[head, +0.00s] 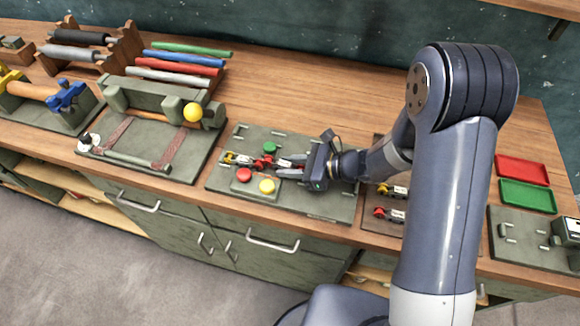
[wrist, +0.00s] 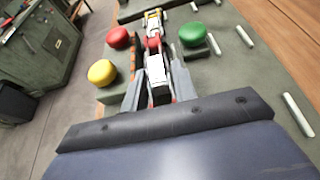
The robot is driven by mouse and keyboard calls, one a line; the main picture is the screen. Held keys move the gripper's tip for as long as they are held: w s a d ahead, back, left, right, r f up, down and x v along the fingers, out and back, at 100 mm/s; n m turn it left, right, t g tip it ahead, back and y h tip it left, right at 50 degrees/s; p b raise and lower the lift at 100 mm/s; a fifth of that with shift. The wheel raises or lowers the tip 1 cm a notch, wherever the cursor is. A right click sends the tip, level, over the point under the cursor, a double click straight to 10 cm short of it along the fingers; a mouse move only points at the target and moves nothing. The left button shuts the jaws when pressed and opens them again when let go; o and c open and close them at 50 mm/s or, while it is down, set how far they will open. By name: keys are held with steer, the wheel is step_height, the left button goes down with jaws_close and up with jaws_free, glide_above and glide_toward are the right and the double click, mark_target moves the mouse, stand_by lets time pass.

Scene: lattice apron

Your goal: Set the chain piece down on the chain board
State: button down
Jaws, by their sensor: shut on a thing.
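My gripper (head: 289,167) is low over the grey-green chain board (head: 292,197) in the head view. In the wrist view its two fingers (wrist: 158,88) are shut on a white chain piece (wrist: 157,70). Beyond the held piece, in line with it, are a red chain piece (wrist: 152,45) and a yellow chain piece (wrist: 153,20). The head view shows the yellow piece (head: 236,159) at left and the red piece (head: 263,162) beside the fingers. The held piece is close to the red one; I cannot tell whether they are linked or whether it touches the board.
Red (head: 244,175), yellow (head: 267,186) and green (head: 270,147) buttons stand around the chain line. A brown tray with more yellow (head: 393,190) and red (head: 388,214) pieces lies right, partly behind my arm. A framed board with a yellow ball (head: 193,112) stands left.

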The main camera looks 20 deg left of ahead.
steer(key=shift+s+d+f, duration=0.1)
steer(key=shift+s+f, duration=0.05)
steer(key=shift+f, duration=0.55)
steer(key=c, duration=1.5)
jaws_free()
steer(key=shift+c, duration=0.2)
steer(key=o, duration=0.4)
steer(key=shift+r, duration=0.15)
steer(key=b+v, duration=0.1)
steer(key=v, duration=0.6)
steer(key=b+v, duration=0.1)
steer(key=v, duration=0.2)
steer(key=shift+w+d+f+b, duration=0.25)
steer(key=shift+d+f+b, duration=0.05)
steer(key=shift+d, duration=0.1)
